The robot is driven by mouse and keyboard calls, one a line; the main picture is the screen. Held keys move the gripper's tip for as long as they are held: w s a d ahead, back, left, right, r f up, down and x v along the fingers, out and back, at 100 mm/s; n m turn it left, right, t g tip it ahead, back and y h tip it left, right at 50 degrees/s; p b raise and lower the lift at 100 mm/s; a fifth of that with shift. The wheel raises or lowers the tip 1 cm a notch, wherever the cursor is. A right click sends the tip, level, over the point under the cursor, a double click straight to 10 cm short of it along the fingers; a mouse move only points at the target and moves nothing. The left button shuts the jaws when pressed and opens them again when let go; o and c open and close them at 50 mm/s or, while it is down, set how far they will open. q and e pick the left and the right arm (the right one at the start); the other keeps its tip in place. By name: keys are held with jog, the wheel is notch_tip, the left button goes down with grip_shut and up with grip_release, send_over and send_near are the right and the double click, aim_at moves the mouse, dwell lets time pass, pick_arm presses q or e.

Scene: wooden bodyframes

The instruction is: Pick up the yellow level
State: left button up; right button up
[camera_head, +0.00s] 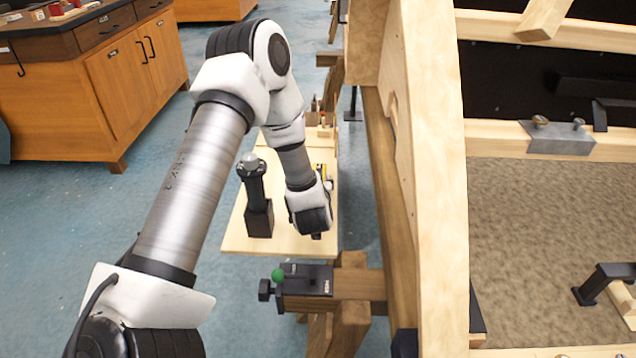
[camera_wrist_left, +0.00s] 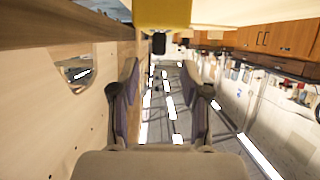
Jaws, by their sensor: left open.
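The yellow level (camera_head: 323,171) shows only as a small yellow sliver behind my left wrist in the head view, above the light wooden board (camera_head: 290,240). Most of it is hidden by my arm. In the left wrist view, a yellow block (camera_wrist_left: 162,14), likely the level, is cut off by the top edge. My left gripper (camera_wrist_left: 163,82) is open, with its two fingers apart and nothing between them. The yellow block lies above the gap between the fingertips in that view, apart from them. In the head view the fingers are mostly hidden behind the wrist. My right gripper is not in view.
A dark post-like tool (camera_head: 257,200) stands on the board just left of my wrist. A large wooden frame (camera_head: 432,180) rises close on the right. A clamp with a green ball (camera_head: 278,275) is in front. Cabinets (camera_head: 130,75) stand at the back left.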

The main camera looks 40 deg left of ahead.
pick_arm(q)
jog(key=b+x, duration=0.1)
jog(key=x, duration=0.5)
jog(key=shift+w+a+f, duration=0.15)
jog(key=shift+w+f, duration=0.05)
jog(key=shift+r, duration=0.1)
grip_shut()
